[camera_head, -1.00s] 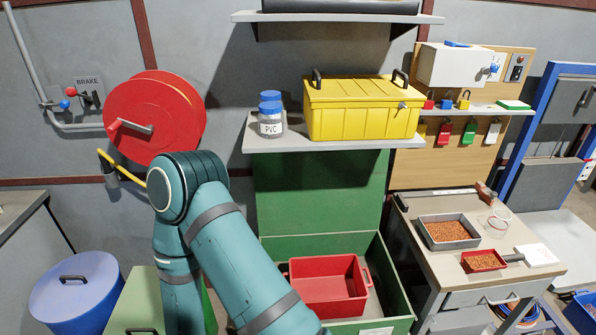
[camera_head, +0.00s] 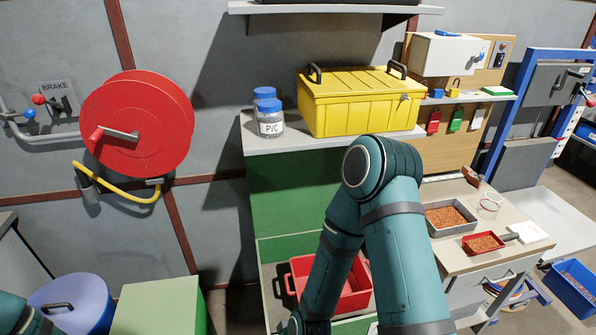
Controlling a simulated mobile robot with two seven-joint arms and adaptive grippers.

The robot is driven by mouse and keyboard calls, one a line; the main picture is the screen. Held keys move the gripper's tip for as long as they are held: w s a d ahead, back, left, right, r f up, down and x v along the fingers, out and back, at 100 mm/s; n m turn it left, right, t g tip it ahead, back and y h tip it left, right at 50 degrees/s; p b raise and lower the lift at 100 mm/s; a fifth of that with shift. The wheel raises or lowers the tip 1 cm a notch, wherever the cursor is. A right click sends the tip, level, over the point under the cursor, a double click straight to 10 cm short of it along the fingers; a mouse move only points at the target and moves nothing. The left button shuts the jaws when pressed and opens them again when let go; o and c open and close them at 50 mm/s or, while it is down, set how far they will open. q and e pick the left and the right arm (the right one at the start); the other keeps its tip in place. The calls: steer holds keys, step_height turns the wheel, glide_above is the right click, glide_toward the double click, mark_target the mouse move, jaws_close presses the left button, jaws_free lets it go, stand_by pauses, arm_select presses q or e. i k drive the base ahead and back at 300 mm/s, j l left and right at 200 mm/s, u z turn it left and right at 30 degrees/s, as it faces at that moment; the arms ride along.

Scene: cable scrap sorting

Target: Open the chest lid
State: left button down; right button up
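The green chest (camera_head: 274,246) stands at the bottom centre with its top open. A green panel (camera_head: 290,190) rises upright behind it and looks like its raised lid. A red bin (camera_head: 300,278) sits inside the chest, partly covered by my arm. A teal arm of mine bends in front of the chest and covers its right part. Its lower end runs down to the bottom edge, with no gripper fingers visible. A piece of another teal arm of mine shows at the bottom left corner. Neither gripper can be seen.
A white shelf (camera_head: 330,142) above the chest carries a yellow toolbox (camera_head: 355,108) and PVC jars (camera_head: 270,123). A red reel (camera_head: 137,125) hangs on the left wall. A blue-lidded drum (camera_head: 85,297) and a pale green box (camera_head: 160,303) stand left. A workbench (camera_head: 470,262) stands right.

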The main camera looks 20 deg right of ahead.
mark_target(289, 192)
steer(key=i+j+z, duration=0.1)
steer(key=z, duration=0.35)
steer(key=i+j+z, duration=0.1)
steer(key=z, duration=0.35)
steer(key=j+z, duration=0.25)
steer(key=z, duration=0.2)
steer(key=i+j+z, duration=0.1)
steer(key=j+z, duration=0.65)
steer(key=i+l, duration=0.05)
steer(key=l, duration=0.05)
